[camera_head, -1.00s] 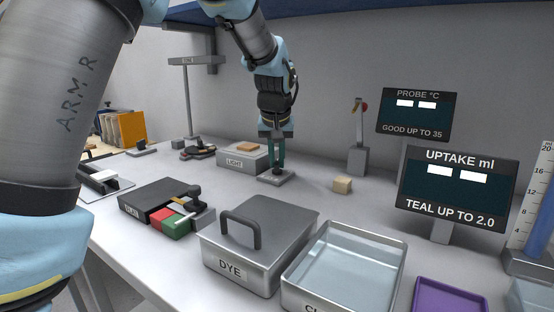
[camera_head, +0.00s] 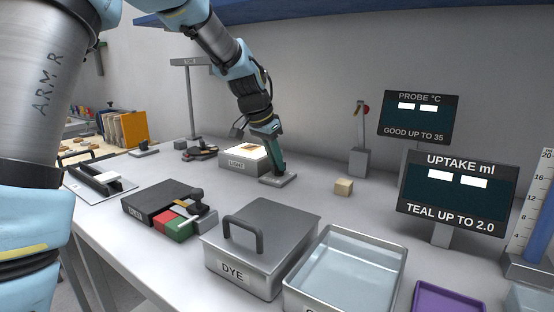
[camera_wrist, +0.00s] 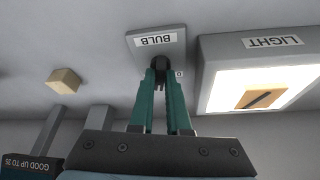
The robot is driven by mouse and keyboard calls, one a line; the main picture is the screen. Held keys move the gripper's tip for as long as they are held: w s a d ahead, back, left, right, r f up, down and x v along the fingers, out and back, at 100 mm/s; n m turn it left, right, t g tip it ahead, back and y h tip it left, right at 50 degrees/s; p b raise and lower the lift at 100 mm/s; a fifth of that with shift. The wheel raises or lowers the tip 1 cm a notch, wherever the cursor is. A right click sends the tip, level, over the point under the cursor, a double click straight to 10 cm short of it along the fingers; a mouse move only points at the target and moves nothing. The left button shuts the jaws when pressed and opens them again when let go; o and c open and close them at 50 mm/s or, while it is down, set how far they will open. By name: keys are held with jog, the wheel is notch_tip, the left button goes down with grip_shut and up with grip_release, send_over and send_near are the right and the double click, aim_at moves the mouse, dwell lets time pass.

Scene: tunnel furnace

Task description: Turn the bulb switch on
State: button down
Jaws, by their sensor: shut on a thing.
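The bulb switch is a grey plate (camera_wrist: 158,42) labelled BULB with a dark knob (camera_wrist: 160,64) on it. In the head view its plate (camera_head: 277,180) lies on the bench beside the light box. My gripper (camera_wrist: 161,80) has its teal fingers closed around the knob, and in the head view the gripper (camera_head: 278,172) is tilted over the plate. The light box (camera_head: 235,166), labelled LIGHT, has a glowing white top. In the wrist view the light box (camera_wrist: 266,42) shows a tan piece (camera_wrist: 264,96) with a dark slot on the lit panel.
A small tan block (camera_head: 343,187) sits right of the switch. A grey lever stand (camera_head: 359,160) is behind it. The lidded DYE box (camera_head: 262,240), a clear-filled tray (camera_head: 345,270) and two display signs (camera_head: 452,195) occupy the front and right.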

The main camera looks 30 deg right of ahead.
jog(key=shift+w+m+g+p, duration=0.15)
jog(key=shift+m+g+p, duration=0.35)
jog(key=shift+m, duration=1)
jog(key=c, duration=0.9)
grip_release()
jog(key=v, duration=1)
jog(key=shift+w+a+r, duration=0.15)
jog(key=shift+a+r, duration=0.1)
jog(key=shift+r, duration=0.05)
